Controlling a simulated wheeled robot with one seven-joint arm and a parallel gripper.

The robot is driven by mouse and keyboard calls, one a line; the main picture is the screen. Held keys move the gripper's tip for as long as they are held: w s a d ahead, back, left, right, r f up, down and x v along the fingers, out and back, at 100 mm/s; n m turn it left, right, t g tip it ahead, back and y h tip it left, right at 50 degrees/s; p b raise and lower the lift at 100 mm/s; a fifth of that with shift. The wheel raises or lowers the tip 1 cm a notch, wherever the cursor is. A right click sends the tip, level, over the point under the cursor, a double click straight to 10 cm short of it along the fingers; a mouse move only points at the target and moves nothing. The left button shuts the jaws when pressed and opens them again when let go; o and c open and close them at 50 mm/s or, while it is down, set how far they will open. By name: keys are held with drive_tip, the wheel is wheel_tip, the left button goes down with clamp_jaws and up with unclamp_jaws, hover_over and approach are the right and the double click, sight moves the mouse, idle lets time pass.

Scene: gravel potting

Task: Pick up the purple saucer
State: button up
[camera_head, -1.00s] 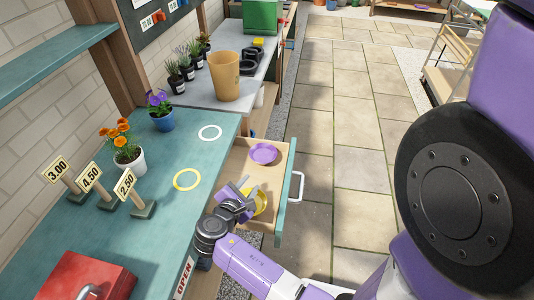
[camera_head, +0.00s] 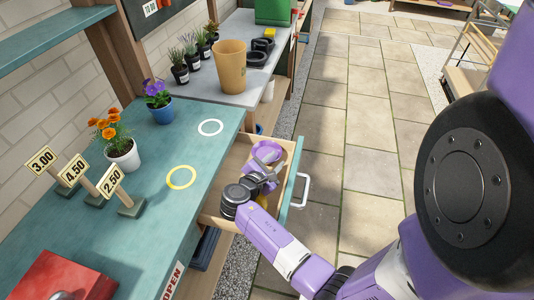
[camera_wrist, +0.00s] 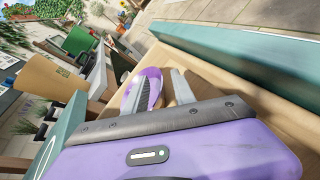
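The purple saucer (camera_head: 267,151) lies in the far part of the open wooden drawer (camera_head: 223,205). It also shows in the wrist view (camera_wrist: 151,88), partly hidden behind a finger. My gripper (camera_head: 270,172) is over the drawer, just on the near side of the saucer. Its two fingers (camera_wrist: 155,92) are spread apart with the saucer beyond and between them. I see nothing held; contact with the saucer cannot be told. A yellow item (camera_head: 262,201) in the drawer is mostly hidden by my gripper.
The drawer's teal front (camera_head: 291,185) with a white handle (camera_head: 301,190) is at its right. On the teal counter (camera_head: 150,215) stand an orange-flower pot (camera_head: 122,155), a blue pot (camera_head: 160,110) and price signs. White (camera_head: 210,127) and yellow (camera_head: 181,177) rings mark it.

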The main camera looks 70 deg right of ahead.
drive_tip(key=shift+s+d+f, duration=0.1)
drive_tip(key=shift+d+f, duration=0.15)
drive_tip(key=shift+d, duration=0.35)
clamp_jaws()
drive_tip(key=shift+a, duration=0.1)
idle(0.9)
